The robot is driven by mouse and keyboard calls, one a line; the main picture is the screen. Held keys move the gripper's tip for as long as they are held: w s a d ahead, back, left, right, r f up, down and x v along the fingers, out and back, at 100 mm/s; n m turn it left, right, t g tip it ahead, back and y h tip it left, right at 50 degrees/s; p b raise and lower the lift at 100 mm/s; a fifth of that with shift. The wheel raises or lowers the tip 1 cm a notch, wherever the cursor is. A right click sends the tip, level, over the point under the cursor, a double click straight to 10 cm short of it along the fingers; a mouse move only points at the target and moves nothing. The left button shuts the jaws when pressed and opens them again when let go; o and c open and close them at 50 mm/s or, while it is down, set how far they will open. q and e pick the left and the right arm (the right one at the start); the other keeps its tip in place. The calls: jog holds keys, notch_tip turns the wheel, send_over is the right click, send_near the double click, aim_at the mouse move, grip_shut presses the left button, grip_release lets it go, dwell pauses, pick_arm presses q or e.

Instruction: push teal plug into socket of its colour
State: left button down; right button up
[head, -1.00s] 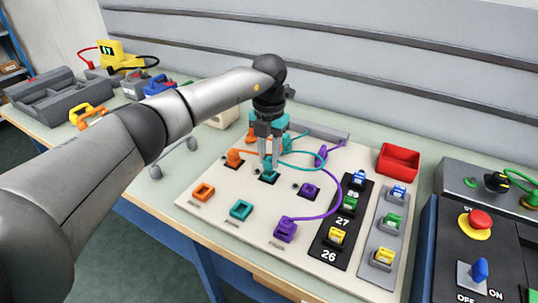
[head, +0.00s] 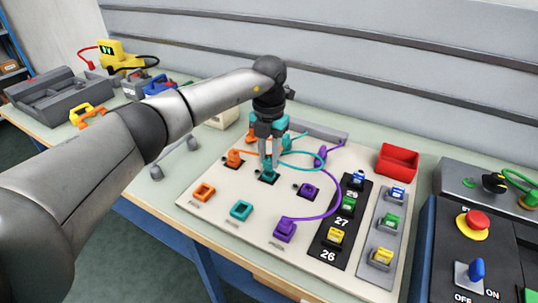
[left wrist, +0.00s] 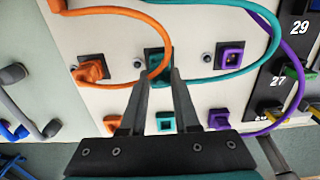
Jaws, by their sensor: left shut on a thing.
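The teal plug (head: 268,176) is held upright at the middle dark-backed socket of the board's back row. In the left wrist view the teal plug (left wrist: 153,60) shows just beyond my fingertips, partly behind the orange cable. My left gripper (head: 269,160) points down and is shut on the plug. It also shows in the left wrist view (left wrist: 158,76). The plug and fingers hide most of that socket, so I cannot tell how deep the plug sits. The teal cable (head: 301,154) curves off to the right. My right gripper is out of view.
An orange plug (head: 234,158) stands to the left and a purple-rimmed socket (head: 308,190) to the right. Nearer are an orange frame (head: 203,192), a teal frame (head: 241,209) and a purple plug (head: 285,231). A red bin (head: 398,161) stands behind the breakers.

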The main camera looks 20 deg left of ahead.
pick_arm(q)
jog(key=shift+f, duration=0.2)
jog(key=shift+f+b, duration=0.65)
jog(key=shift+f, duration=0.25)
jog(key=shift+c, duration=0.4)
grip_release()
jog(key=shift+r, duration=0.1)
notch_tip(320, 180, up, 9)
jog(key=p, duration=0.7)
jog(key=shift+f, duration=0.25)
